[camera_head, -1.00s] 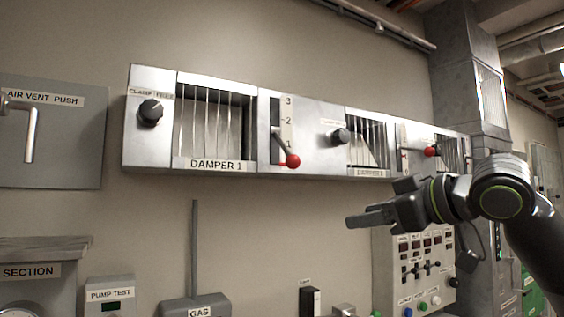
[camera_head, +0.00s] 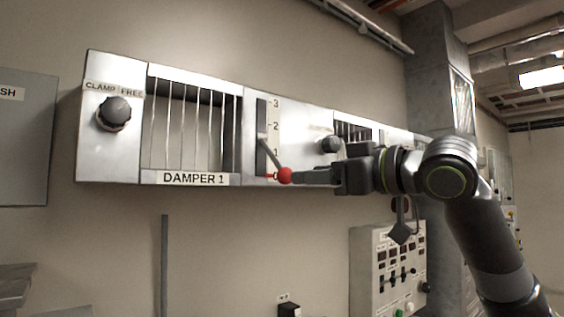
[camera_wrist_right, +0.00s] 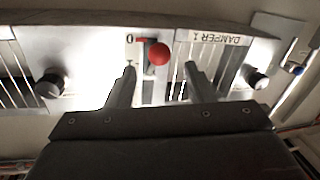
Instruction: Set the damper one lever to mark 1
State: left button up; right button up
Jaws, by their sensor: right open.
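The damper one lever (camera_head: 274,156) has a red ball knob (camera_head: 285,175) and comes out of a dark slot beside a scale (camera_head: 274,126) marked 0 to 3. The ball is level with the 0 mark, where a short red line shows. My right gripper (camera_head: 304,177) points left at the ball, its fingertips close to it. In the right wrist view, upside down, the ball (camera_wrist_right: 159,54) appears between the two spread fingers (camera_wrist_right: 160,68), with a gap on each side. Whether a finger touches it cannot be told. My left gripper is out of view.
The barred DAMPER 1 window (camera_head: 192,125) and a dark CLAMP/FREE knob (camera_head: 115,113) are left of the lever. Another dark knob (camera_head: 330,145) is to the right, close above my gripper. A switch panel (camera_head: 395,265) stands below my right arm. Space below the lever is clear.

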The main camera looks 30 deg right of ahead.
aim_at(286, 172)
jog(key=shift+p+x, duration=1.85)
jog(key=shift+x, duration=1.8)
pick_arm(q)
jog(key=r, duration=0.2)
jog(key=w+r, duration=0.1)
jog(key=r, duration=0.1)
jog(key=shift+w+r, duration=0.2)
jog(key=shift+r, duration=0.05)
pick_arm(e)
jog(key=shift+s+d, duration=0.1)
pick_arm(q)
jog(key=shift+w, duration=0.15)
pick_arm(e)
grip_shut()
